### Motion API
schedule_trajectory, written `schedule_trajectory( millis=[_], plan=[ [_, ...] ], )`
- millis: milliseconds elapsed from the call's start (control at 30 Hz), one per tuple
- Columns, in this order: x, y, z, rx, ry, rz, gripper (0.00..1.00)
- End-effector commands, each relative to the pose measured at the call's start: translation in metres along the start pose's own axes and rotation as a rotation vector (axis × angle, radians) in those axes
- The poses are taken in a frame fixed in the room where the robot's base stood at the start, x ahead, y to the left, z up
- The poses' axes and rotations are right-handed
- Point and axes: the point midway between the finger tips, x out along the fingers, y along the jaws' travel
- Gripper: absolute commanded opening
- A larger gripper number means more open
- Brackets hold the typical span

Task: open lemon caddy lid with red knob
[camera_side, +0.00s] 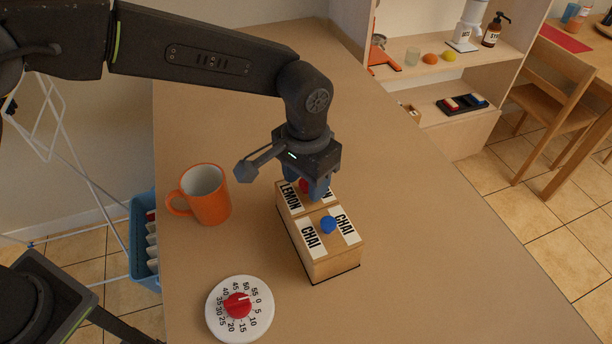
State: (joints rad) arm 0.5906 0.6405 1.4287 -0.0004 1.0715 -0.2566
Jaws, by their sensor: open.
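A wooden caddy (330,264) stands on the table with two lidded sections. The far section is the lemon caddy, with a lid (291,200) labelled LEMON. Its red knob (304,186) is partly hidden by my gripper. The near section is labelled CHAI, and its lid (331,242) has a blue knob (328,224). Both lids look closed. My gripper (310,190) points down over the lemon lid, its blue fingers open around or right beside the red knob. I cannot tell whether they touch it.
An orange mug (205,194) stands left of the caddy. A white kitchen timer (240,309) with a red dial lies at the front left. The table (430,250) is clear to the right. Shelves (430,70) stand beyond its far right edge.

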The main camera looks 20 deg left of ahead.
Motion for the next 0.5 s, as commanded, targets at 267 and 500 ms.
schedule_trajectory(
  millis=[267, 500],
  plan=[
    [-0.0002, 0.0, 0.0, 0.0, 0.0, 0.0, 0.33],
    [-0.0004, 0.0, 0.0, 0.0, 0.0, 0.0, 0.1]
  ],
)
